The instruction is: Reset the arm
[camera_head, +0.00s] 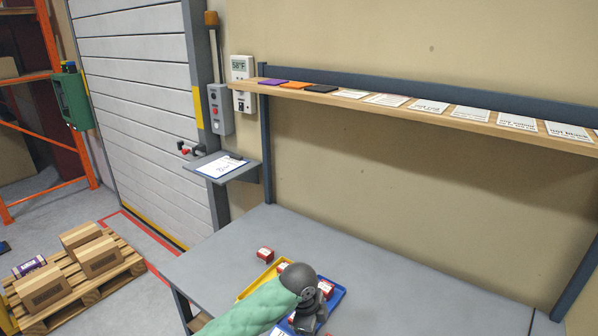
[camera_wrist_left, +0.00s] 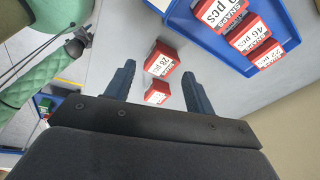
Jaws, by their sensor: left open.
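My left gripper (camera_head: 308,314) is over the table at the bottom centre of the head view, with its green-sleeved arm coming from the lower left. In the left wrist view its two fingers (camera_wrist_left: 159,70) are apart and nothing is held between them. Past the fingers, two small red boxes with white labels, one nearer the tray (camera_wrist_left: 162,58) and one lower (camera_wrist_left: 157,92), rest on the grey surface. My right gripper cannot be made out.
A blue tray (camera_head: 333,301) with red boxes and a yellow tray (camera_head: 252,287) sit partly behind my arm. A red box (camera_head: 265,254) stands on the grey table (camera_head: 420,290). A shelf (camera_head: 440,118) with cards runs above. The table's right side is clear.

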